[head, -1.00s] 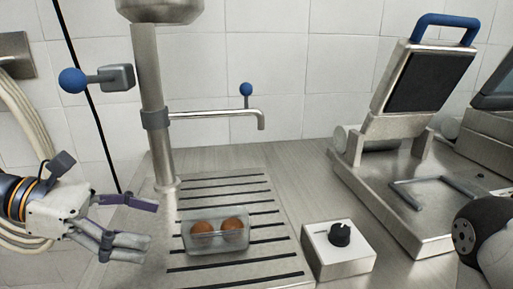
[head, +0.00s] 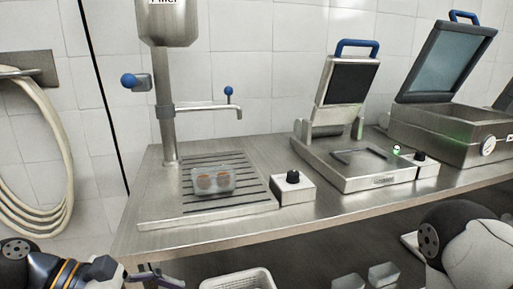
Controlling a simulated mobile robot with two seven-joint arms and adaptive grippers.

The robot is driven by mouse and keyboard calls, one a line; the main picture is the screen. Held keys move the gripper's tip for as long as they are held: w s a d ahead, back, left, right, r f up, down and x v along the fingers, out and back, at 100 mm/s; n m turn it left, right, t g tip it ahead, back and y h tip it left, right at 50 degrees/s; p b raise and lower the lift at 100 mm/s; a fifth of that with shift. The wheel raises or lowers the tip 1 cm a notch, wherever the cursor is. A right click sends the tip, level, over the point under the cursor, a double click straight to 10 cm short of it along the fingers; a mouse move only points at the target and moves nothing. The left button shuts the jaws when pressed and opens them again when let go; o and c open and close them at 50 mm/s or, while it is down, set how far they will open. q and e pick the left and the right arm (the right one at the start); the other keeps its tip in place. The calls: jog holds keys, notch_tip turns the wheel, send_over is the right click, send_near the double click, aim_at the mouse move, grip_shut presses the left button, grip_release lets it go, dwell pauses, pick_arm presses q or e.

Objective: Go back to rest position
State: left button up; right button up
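My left gripper (head: 155,277) is at the bottom left of the head view, below and in front of the counter's front edge. Its lower part is cut off by the frame, and I cannot tell how far its fingers are apart. My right arm shows at the bottom right, but its gripper is out of view. A clear container (head: 212,190) with two brown round items sits on the slatted drain area under the tap, apart from both arms.
The steel counter (head: 240,226) has a free strip along its front. A knob box (head: 293,188), an open press (head: 345,125) and an open lidded machine (head: 450,100) stand on it. A white perforated basket (head: 238,279) and clear containers (head: 384,275) are below. A hose (head: 30,165) hangs at left.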

pick_arm(q)
jog(key=s+d+f+m+g+y, duration=0.2)
jog(key=s+f+m+y, duration=0.15)
jog(key=s+f, duration=0.55)
jog(key=s+a+f+m+g+y, duration=0.1)
jog(key=s+a+f+m+y, duration=0.6)
jog(key=s+a+f+m, duration=0.3)
jog(key=s+f+m, duration=0.4)
jog(key=s+f, duration=0.1)
jog(key=s, duration=0.1)
jog(key=shift+s, duration=0.15)
